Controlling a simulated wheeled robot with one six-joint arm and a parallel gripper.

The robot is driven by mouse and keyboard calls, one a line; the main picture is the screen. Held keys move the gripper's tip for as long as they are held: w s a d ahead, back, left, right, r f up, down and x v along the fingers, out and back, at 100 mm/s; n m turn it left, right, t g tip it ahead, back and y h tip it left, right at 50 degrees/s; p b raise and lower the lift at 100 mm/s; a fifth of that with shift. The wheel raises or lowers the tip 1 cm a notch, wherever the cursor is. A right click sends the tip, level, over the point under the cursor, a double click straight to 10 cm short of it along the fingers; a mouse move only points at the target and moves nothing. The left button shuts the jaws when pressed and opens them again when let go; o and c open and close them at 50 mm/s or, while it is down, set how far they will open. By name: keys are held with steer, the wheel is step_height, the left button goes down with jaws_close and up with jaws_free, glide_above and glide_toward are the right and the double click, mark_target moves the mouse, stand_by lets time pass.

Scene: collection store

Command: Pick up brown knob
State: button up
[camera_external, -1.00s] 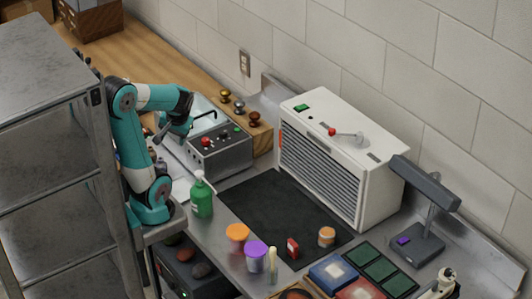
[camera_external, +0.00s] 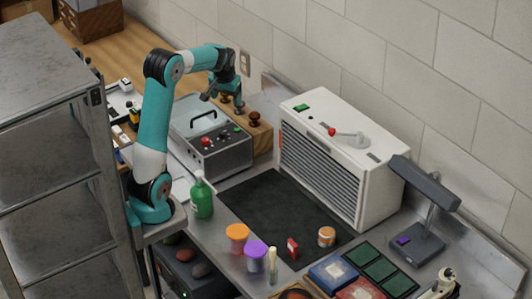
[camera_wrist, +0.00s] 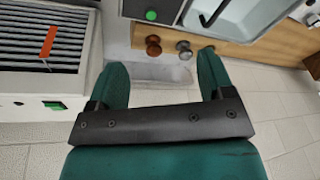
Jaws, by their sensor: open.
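The brown knob (camera_external: 254,117), a reddish-brown knob on a short stem, stands on the wooden block in the external view. In the wrist view the brown knob (camera_wrist: 153,42) is just beyond the gap between my fingers, left of a darker bronze knob (camera_wrist: 183,47). My gripper (camera_external: 222,102) is raised by the row of knobs, to the left of the brown one. Its green fingers (camera_wrist: 161,62) are spread apart with nothing between them. The arm and gripper partly hide the other knobs in the external view.
The wooden block (camera_external: 262,138) stands against the wall behind a grey control box (camera_external: 222,160) with a black handle. A white louvred unit (camera_external: 370,185) stands close on the right. A dark mat (camera_external: 262,205) in front is mostly clear.

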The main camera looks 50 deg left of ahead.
steer(key=m+t+h, duration=0.1)
glide_above(255, 113)
steer(key=s+d, duration=0.1)
steer(key=s, duration=0.4)
steer(key=f, duration=0.2)
steer(key=p+x, duration=0.1)
steer(key=x, duration=0.3)
steer(key=p+x, duration=0.1)
steer(key=x, duration=0.3)
steer(key=p+x, duration=0.1)
steer(key=x, duration=0.3)
steer(key=shift+w+d+r+p, duration=0.1)
steer(key=shift+w+p, duration=0.25)
steer(key=shift+p, duration=0.05)
steer(key=shift+w+d+p+x, duration=0.15)
steer(key=shift+p+x, duration=0.6)
steer(key=shift+x, duration=0.6)
steer(key=shift+w+d+p+x, duration=0.15)
steer(key=shift+p+x, duration=0.55)
steer(key=shift+x, duration=0.65)
steer(key=shift+a+r, duration=0.1)
steer(key=shift+a, duration=0.05)
steer(key=c, duration=1.1)
